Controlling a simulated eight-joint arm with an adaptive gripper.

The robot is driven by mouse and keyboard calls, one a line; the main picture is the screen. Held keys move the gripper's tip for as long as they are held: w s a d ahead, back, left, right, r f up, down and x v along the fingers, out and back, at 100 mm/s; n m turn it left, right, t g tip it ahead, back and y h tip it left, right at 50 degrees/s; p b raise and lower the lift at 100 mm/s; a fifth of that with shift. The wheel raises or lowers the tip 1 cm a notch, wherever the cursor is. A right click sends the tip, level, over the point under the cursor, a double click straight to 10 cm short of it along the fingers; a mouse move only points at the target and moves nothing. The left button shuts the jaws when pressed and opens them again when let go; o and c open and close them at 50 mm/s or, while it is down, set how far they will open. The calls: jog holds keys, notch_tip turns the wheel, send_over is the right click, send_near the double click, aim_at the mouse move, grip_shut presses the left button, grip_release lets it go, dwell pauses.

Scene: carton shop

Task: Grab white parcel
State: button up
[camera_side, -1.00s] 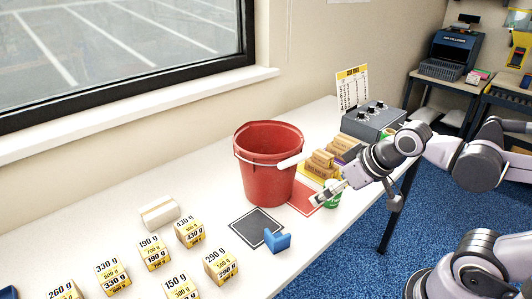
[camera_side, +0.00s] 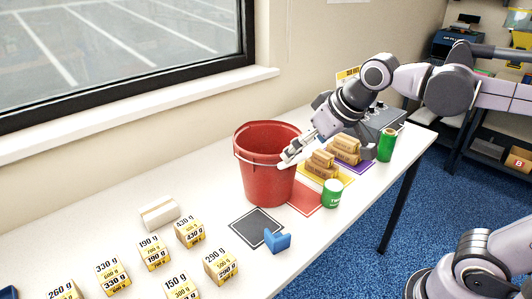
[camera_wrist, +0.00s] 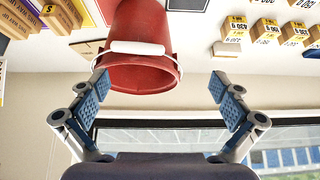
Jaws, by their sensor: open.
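The white parcel (camera_side: 159,212) lies on the left half of the table, behind the boxes marked in grams. In the wrist view a pale box (camera_wrist: 227,48) right of the bucket appears to be this parcel. My gripper (camera_side: 290,157) is open and empty, high beside the right rim of the red bucket (camera_side: 268,180), well to the right of the parcel. In the wrist view the two blue-padded fingers are spread wide (camera_wrist: 160,87), with the bucket and its white handle grip between and beyond them.
Several yellow-and-white gram boxes (camera_side: 190,232) stand in front of the parcel. A blue block (camera_side: 277,240) sits at the dark square mat (camera_side: 250,227). Brown packages (camera_side: 322,163), a green-and-white can (camera_side: 333,194) and a green can (camera_side: 386,146) are on the right. The window sill runs behind.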

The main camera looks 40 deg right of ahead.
jog(key=w+a+r, duration=0.3)
jog(key=w+a, duration=0.5)
jog(key=w, duration=0.4)
send_over(159, 208)
jog(key=s, duration=0.5)
notch_tip(159, 208, down, 8)
jog(key=r, duration=0.1)
jog(key=shift+g, duration=0.4)
jog(key=shift+s+f+x, duration=0.4)
jog(key=shift+s+x, duration=0.3)
jog(key=shift+x, duration=2.5)
jog(key=shift+s+f+x, duration=0.4)
jog(key=shift+s+x, duration=0.3)
jog(key=shift+x, duration=2.55)
jog(key=shift+s+f+x, duration=0.4)
jog(key=shift+s+x, duration=0.25)
jog(key=shift+x, duration=2.55)
jog(key=c, duration=1.1)
